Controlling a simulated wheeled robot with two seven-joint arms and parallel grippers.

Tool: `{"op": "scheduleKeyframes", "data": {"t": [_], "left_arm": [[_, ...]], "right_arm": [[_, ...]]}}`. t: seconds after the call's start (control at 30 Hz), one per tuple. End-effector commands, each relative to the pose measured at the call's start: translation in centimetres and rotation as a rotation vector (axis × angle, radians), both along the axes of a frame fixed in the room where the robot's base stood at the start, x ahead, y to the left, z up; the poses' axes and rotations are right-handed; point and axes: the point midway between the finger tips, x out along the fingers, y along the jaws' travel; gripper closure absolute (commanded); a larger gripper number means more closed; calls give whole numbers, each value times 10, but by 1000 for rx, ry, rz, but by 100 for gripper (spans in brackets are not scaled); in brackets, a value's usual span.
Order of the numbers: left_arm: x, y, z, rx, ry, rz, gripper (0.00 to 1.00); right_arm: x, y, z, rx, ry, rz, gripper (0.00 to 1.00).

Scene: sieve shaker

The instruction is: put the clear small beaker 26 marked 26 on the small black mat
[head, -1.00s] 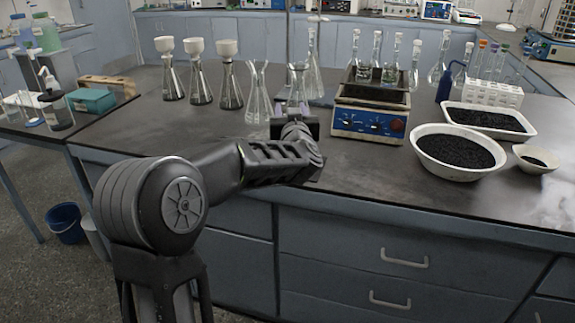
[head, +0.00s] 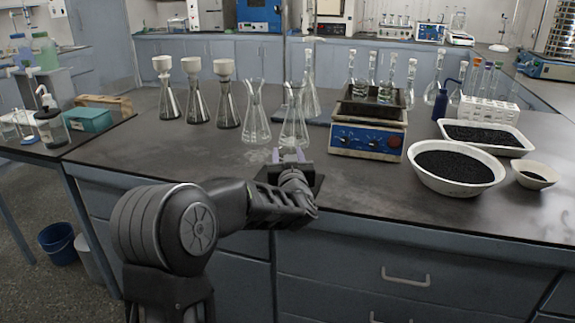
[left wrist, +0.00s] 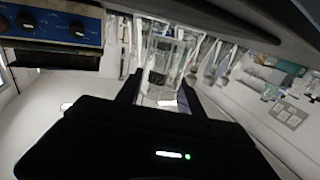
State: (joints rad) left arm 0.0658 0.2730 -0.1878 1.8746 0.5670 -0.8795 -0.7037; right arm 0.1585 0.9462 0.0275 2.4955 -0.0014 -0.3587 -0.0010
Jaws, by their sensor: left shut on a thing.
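My left gripper (head: 288,156) is low over the bench near its front edge, shut on a clear glass beaker. In the left wrist view the beaker (left wrist: 160,52) shows upside down between the two fingers (left wrist: 160,92); its number cannot be read. In the head view the beaker is too small and too hidden by the gripper to make out well. A dark flat patch (head: 318,184), apparently the small black mat, shows beside my left wrist at the bench's front edge, mostly covered by the wrist. My right gripper is not in view.
Conical flasks (head: 256,118) stand close behind the gripper. White bowls of black grains (head: 455,187) are further right. The bench is bare to the left of the gripper.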

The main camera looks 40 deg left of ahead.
Motion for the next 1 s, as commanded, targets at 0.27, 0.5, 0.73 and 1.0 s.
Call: {"op": "scheduleKeyframes", "data": {"t": [0.27, 0.5, 0.73, 1.0], "left_arm": [[0, 0, -20, 1, -2, 0, 99], [0, 0, -22, 1, -1, 0, 99], [0, 0, -24, 0, 0, 0, 43], [0, 0, -24, 0, 0, 0, 34]], "right_arm": [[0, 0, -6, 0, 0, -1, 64], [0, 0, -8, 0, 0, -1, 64], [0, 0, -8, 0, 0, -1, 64], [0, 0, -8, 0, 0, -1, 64]]}}
